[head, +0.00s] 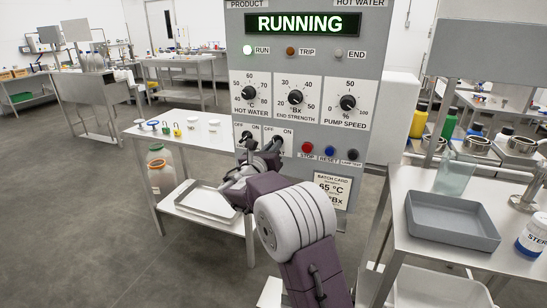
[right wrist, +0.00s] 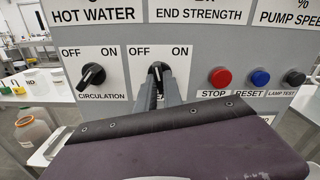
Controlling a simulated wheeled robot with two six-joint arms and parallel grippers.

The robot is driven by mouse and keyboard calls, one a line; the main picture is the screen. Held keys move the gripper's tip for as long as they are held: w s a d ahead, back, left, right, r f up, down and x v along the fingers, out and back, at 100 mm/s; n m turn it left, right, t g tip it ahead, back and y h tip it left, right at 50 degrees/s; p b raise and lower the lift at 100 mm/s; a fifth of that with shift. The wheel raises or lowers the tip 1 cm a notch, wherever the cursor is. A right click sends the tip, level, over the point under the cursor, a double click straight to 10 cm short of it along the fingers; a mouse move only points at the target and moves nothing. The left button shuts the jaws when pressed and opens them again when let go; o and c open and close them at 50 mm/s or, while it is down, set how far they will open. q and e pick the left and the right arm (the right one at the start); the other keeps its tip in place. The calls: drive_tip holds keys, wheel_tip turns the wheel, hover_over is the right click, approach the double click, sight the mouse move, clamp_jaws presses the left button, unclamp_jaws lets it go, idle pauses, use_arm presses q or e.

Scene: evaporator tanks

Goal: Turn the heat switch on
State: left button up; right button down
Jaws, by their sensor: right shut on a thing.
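The heat switch (head: 278,140) is a black rotary knob on the grey control panel, below the dials, between OFF and ON. In the right wrist view the heat switch (right wrist: 157,69) shows between the finger tips, with its label mostly covered by them. My right gripper (head: 270,153) reaches up to the panel from below and is shut on this knob. Its fingers (right wrist: 157,88) also show in the right wrist view. How far the knob is turned is hard to tell. My left gripper is not in view.
The circulation switch (right wrist: 93,76) is close to the left of my fingers. The red stop (right wrist: 220,78), blue reset (right wrist: 260,77) and black lamp test (right wrist: 294,77) buttons are to the right. The display (head: 303,24) reads RUNNING, with the run lamp (head: 248,50) lit.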

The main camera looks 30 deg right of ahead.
drive_tip(key=shift+a+m+b, duration=0.1)
drive_tip(key=shift+m+b, duration=5.55)
drive_tip(key=shift+m, duration=0.15)
drive_tip(key=c, duration=1.5)
unclamp_jaws()
drive_tip(key=v, duration=0.9)
